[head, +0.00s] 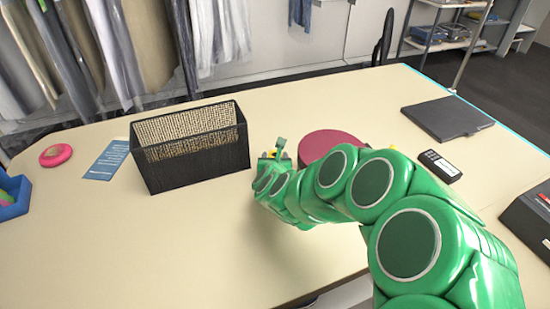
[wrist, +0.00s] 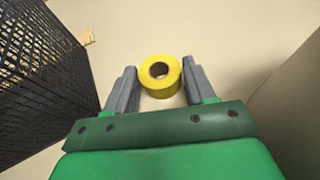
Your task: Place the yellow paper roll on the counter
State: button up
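The yellow paper roll (wrist: 160,88) is a short ring with a dark-centred hole, seen between the two grey fingers of my gripper (wrist: 160,68) in the wrist view. The fingers meet its left and right sides with no clear gap, so my gripper looks shut on it. In the head view, my gripper (head: 276,153) is low over the beige counter (head: 200,235), right of the black mesh basket, and only small bits of yellow show there. I cannot tell whether the roll touches the counter.
The black mesh basket (head: 195,165) is close on the left; it fills the left of the wrist view (wrist: 35,85). A dark red round object (head: 320,143) is just right of my gripper. A pink roll (head: 55,155), blue card (head: 106,160), black folder (head: 447,117) and card terminal (head: 440,166) lie farther off.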

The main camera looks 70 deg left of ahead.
jog(key=shift+o, duration=1.4)
jog(key=shift+r, duration=0.15)
jog(key=v, duration=1.1)
jog(key=shift+s+d+r, duration=0.15)
jog(key=shift+s+d, duration=0.05)
jog(key=shift+d, duration=0.05)
jog(key=shift+o, duration=0.4)
jog(key=shift+d, duration=0.1)
jog(key=shift+r, duration=0.1)
